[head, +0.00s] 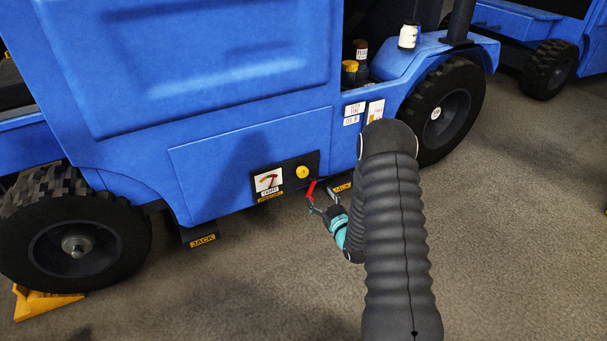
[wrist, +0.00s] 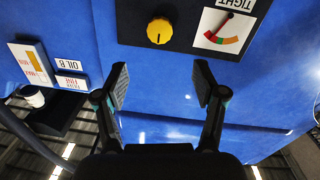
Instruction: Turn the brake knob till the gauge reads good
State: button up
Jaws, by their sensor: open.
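The yellow round brake knob (head: 302,172) sits on a black panel low on the blue vehicle's side. In the wrist view the knob (wrist: 159,30) is at top centre, beyond the fingertips. The gauge (head: 267,181) is left of the knob, with a "TIGHT" label under it. The wrist view shows the gauge (wrist: 222,30) upside down, with a red, orange and green arc. Its dark needle appears to point toward the red end. My gripper (wrist: 160,85) is open and empty, its two fingers apart and short of the knob. In the head view my gripper (head: 312,199) is below the knob.
A yellow chock (head: 45,303) is at the left wheel. The floor in front is clear.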

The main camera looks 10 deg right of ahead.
aim_at(304, 174)
jog(key=b+x, duration=0.1)
jog(key=x, duration=1.2)
jog(key=shift+w, duration=0.25)
jog(key=c, duration=1.1)
